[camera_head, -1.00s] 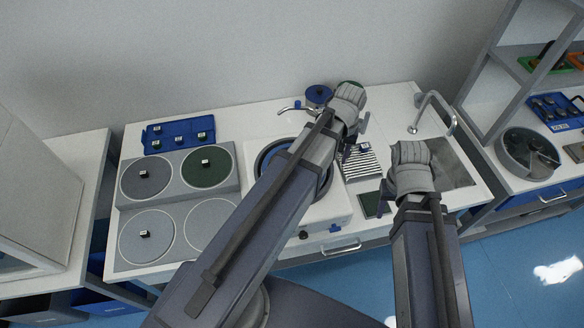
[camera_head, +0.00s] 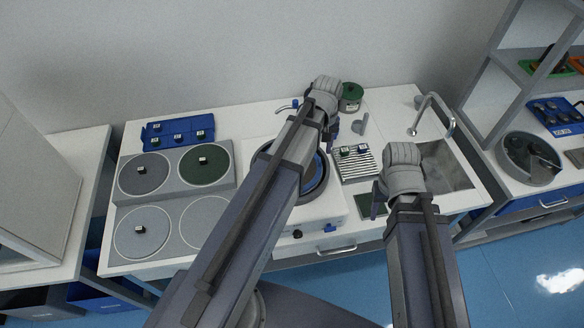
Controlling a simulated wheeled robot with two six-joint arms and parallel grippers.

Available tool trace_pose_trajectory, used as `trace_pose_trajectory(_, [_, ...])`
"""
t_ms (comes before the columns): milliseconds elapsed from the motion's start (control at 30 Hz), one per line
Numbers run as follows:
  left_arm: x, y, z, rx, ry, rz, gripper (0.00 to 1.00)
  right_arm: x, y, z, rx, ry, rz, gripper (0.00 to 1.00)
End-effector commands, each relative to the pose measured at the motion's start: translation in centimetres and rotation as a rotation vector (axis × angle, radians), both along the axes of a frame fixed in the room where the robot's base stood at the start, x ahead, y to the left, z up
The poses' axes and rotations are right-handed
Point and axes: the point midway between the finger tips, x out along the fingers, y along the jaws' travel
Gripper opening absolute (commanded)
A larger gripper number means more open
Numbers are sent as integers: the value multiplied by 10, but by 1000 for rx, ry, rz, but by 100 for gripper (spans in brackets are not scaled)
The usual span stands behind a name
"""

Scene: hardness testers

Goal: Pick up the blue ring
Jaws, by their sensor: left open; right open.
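A dark blue ring (camera_head: 322,187) surrounds the round disc of the white machine in the middle of the bench. My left arm crosses in front of it and hides much of its left side. My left gripper (camera_head: 330,137) is open above the back of the machine, and I see nothing held in it. My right gripper (camera_head: 379,200) is open, above the front of the bench, right of the machine. The round blue-topped item at the back is now hidden behind my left wrist.
A green-topped jar (camera_head: 351,97) stands at the back. A striped rack (camera_head: 352,166) with small samples lies right of the machine. A sink (camera_head: 447,166) with a curved tap (camera_head: 450,115) is at the right.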

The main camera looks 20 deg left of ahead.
Motion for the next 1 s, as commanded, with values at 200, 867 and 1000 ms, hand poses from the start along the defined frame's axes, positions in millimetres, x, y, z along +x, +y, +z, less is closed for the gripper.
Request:
trace_pose_trajectory(200, [3, 0, -26, 0, 0, 0, 48, 0, 0, -26, 0, 0, -1, 50])
trace_pose_trajectory(867, [3, 0, -49, 0, 0, 0, 32, 0, 0, -49, 0, 0, -2, 50])
trace_pose_trajectory(1000, [3, 0, -49, 0, 0, 0, 16, 0, 0, -49, 0, 0, -2, 50])
